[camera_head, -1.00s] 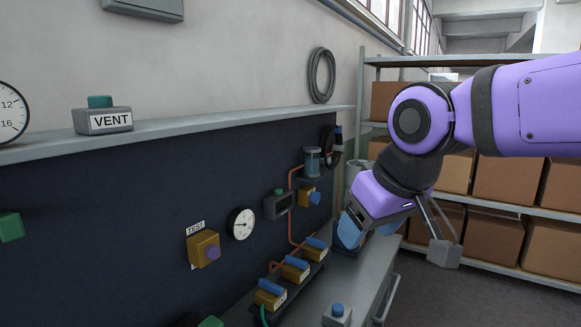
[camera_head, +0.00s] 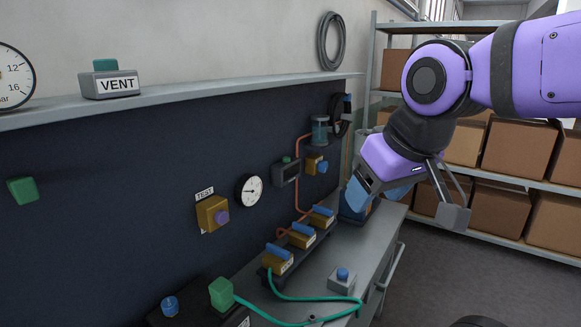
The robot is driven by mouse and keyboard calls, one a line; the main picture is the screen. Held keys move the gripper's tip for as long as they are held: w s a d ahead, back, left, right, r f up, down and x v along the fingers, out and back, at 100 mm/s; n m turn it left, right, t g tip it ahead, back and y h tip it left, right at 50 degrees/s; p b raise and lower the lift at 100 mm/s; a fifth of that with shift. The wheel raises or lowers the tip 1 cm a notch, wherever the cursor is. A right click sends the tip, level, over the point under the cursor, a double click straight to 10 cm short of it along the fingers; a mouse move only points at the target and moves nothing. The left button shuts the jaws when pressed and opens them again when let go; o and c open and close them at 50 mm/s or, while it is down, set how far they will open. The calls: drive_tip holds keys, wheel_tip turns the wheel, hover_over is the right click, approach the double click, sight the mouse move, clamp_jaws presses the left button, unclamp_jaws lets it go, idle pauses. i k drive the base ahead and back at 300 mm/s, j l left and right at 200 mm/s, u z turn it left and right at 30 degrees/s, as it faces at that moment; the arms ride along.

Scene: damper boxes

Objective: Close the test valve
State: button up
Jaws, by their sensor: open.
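A gauge (camera_head: 249,190) is right of the valve. Yellow valves with blue handles (camera_head: 303,236) stand on the bench (camera_head: 345,258) below. A green hose (camera_head: 290,298) and a blue-button box (camera_head: 341,280) lie in front. A shelf (camera_head: 200,107) with a VENT box (camera_head: 110,82) runs above.

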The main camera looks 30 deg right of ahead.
sight(322, 166)
drive_tip(key=k, duration=0.55)
drive_tip(key=i+l, duration=0.15)
drive_tip(key=l, duration=0.2)
drive_tip(key=i+l+z, duration=0.1)
drive_tip(key=l, duration=0.25)
drive_tip(key=i+l, duration=0.25)
drive_tip(key=i+l+z, duration=0.15)
drive_tip(key=l, duration=0.3)
